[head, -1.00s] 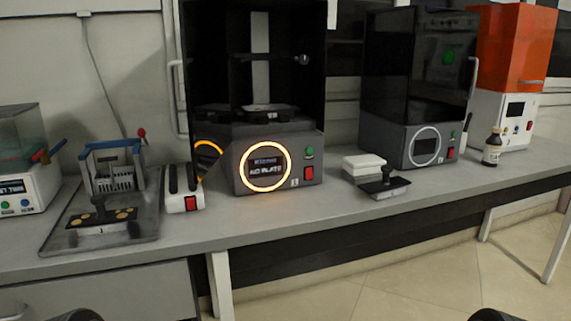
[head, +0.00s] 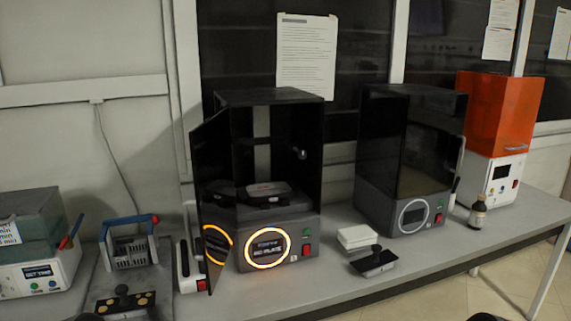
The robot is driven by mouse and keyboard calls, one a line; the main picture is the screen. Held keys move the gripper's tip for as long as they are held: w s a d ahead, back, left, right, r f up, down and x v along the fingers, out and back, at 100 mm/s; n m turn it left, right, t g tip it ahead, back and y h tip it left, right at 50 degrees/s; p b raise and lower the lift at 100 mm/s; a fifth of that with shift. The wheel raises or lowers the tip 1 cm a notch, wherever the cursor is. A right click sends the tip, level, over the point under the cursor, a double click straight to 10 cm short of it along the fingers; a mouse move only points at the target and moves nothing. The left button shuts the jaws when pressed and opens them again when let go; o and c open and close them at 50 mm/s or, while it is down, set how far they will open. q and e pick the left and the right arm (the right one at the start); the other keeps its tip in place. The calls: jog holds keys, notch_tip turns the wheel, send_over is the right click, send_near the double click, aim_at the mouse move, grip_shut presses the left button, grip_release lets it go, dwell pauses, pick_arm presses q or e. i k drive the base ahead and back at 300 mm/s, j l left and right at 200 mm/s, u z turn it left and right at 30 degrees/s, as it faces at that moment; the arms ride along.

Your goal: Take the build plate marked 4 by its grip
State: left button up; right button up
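A dark build plate with an upright black knob grip (head: 375,262) lies on the bench in front of the right printer, beside a small white stack. A second dark plate with a knob grip and several gold discs (head: 122,300) lies on a tray at the lower left. Another plate-like piece (head: 268,189) sits inside the open middle printer. I cannot read a number 4 on any of them. Only small dark rounded parts of mine show at the bottom edge; neither gripper's fingers are in view.
The middle printer (head: 272,235) has its dark door swung open at left and a glowing orange ring. The right printer (head: 405,205) is closed. A brown bottle (head: 478,214) stands near the orange-topped machine (head: 497,115). Bare bench (head: 325,285) lies in front of the printers.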

aim_at(381, 262)
jog(key=u, duration=0.6)
jog(key=l+u, duration=0.4)
jog(key=k+l+u, duration=0.2)
jog(key=l+u, duration=0.15)
jog(key=k+l+u, duration=0.2)
jog(key=l+u, duration=0.2)
jog(key=k+l, duration=0.2)
jog(key=l, duration=0.15)
jog(key=k+l, duration=0.2)
jog(key=l, duration=0.15)
jog(key=k+l+u, duration=0.1)
jog(key=l, duration=0.3)
jog(key=k+l, duration=0.25)
jog(key=l+u, duration=0.05)
jog(key=l, duration=0.05)
